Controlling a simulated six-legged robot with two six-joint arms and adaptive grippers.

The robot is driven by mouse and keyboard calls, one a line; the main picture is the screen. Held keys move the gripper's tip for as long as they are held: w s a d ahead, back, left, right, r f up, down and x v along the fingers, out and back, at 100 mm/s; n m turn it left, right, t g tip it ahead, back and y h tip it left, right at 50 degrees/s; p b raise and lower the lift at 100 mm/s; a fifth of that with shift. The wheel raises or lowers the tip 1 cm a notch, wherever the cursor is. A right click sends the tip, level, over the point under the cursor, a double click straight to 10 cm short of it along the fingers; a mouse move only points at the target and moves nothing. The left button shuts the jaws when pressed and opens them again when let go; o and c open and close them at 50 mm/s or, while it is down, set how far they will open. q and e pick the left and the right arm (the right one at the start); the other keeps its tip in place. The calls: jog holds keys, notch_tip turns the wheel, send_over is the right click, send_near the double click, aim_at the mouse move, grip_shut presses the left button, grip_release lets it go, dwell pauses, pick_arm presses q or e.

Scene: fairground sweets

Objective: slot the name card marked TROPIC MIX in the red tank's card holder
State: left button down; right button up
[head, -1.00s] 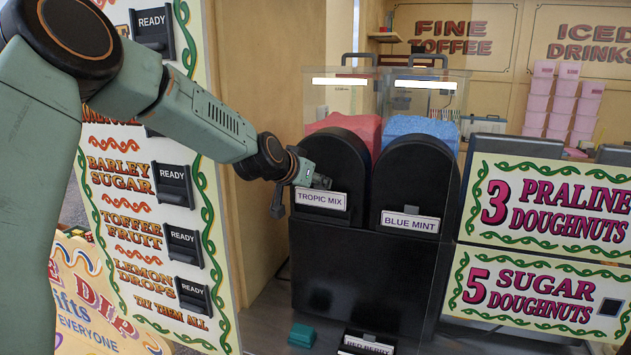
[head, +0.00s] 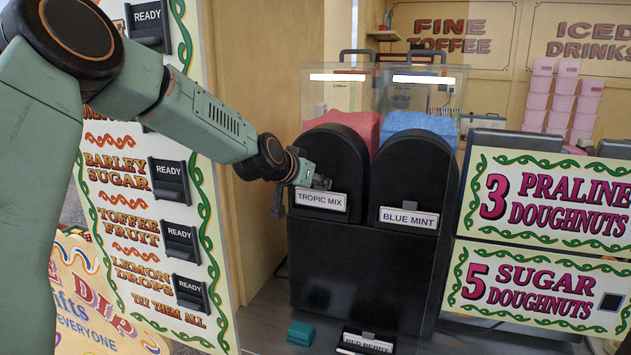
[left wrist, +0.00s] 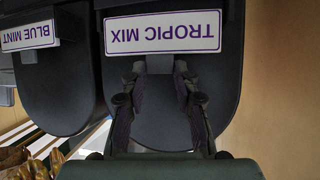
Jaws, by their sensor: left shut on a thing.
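The white name card marked TROPIC MIX (head: 321,200) is in my left gripper (head: 318,182), which is shut on its upper edge. The card is at the lower front of the black housing of the red tank (head: 347,122). In the left wrist view the card (left wrist: 163,32) shows upside down against that housing, with the gripper's fingers (left wrist: 155,68) on its edge. The red tank's card holder is hidden behind the card, so I cannot tell whether the card is seated in it. My right gripper is not in view.
The blue tank (head: 422,123) stands close on the right with its BLUE MINT card (head: 409,218) in place. A RED BERRY card (head: 367,343) in a black holder and a teal block (head: 300,332) are on the counter below. A sign board (head: 150,230) stands at left.

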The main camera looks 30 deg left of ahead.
pick_arm(q)
jog(key=shift+s+a+f+b, duration=0.1)
jog(key=shift+f+b, duration=0.25)
jog(key=shift+f, duration=0.15)
jog(key=c, duration=0.9)
grip_release()
jog(key=shift+c, duration=0.2)
jog(key=shift+r, duration=0.1)
jog(key=v, duration=0.7)
jog(key=shift+s, duration=0.3)
jog(key=shift+w, duration=0.1)
